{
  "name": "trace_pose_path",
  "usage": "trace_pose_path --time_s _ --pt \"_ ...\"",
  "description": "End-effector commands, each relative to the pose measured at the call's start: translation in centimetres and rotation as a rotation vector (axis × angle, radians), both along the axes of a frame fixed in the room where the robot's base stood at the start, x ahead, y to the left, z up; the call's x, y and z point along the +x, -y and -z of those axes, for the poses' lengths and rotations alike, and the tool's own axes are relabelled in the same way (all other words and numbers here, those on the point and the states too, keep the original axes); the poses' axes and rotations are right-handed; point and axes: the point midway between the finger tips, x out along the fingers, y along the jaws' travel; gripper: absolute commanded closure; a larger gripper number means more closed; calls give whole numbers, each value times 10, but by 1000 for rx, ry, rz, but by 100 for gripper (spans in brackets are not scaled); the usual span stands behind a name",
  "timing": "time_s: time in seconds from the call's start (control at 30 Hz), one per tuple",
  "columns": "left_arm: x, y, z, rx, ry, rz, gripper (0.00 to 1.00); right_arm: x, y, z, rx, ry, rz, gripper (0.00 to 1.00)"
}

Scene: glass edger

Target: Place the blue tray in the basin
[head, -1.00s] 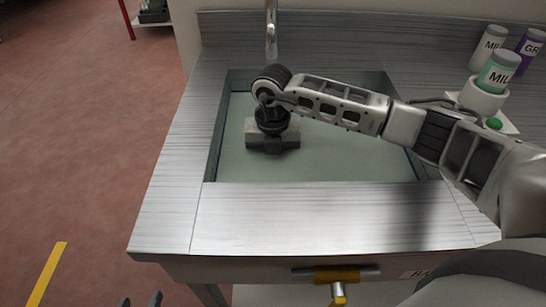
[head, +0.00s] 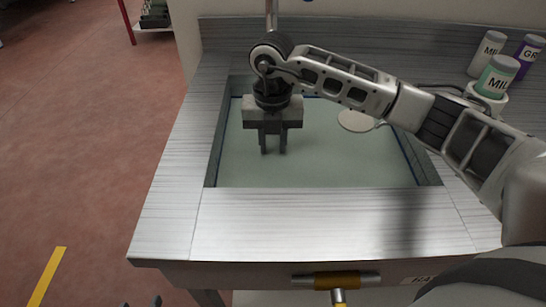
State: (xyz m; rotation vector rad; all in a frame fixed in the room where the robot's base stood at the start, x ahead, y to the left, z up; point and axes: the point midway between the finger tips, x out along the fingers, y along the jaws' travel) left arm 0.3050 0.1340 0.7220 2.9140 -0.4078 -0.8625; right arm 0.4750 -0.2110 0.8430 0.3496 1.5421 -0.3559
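The basin (head: 318,199) is a sunken sink in the metal counter, with a pale grey-green interior. Thin blue edges show along its inner left and right sides. I cannot tell whether these belong to the blue tray; no separate blue tray is clear elsewhere. My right gripper (head: 273,146) points down over the left part of the basin. Its two dark fingers stand slightly apart with nothing visible between them. Of my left gripper (head: 155,301), only a dark fingertip clearly shows at the bottom edge, left of the counter; it appears empty.
A tap (head: 271,12) stands behind the basin. A pale round disc (head: 353,121) shows inside the basin, partly behind my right arm. Labelled jars (head: 497,76) stand at the back right. A yellow-banded handle (head: 337,281) is on the counter front. The front counter strip is clear.

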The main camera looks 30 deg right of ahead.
Motion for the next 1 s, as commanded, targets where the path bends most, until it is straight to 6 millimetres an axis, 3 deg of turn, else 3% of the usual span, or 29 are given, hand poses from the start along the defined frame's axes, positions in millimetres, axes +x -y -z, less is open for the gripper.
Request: trace_pose_path --time_s 0.2,0.4,0.77,1.0 --pt "-1 0 2 1 -4 1 52 1 0 -39 0 2 0 74" --pt "-1 0 2 0 -4 0 52 0 0 -52 0 -1 0 74" --pt "-1 0 1 0 -2 0 52 0 0 -51 0 -2 0 74" --pt "0 0 -1 -1 1 -1 52 -1 0 -24 0 -7 1 74"
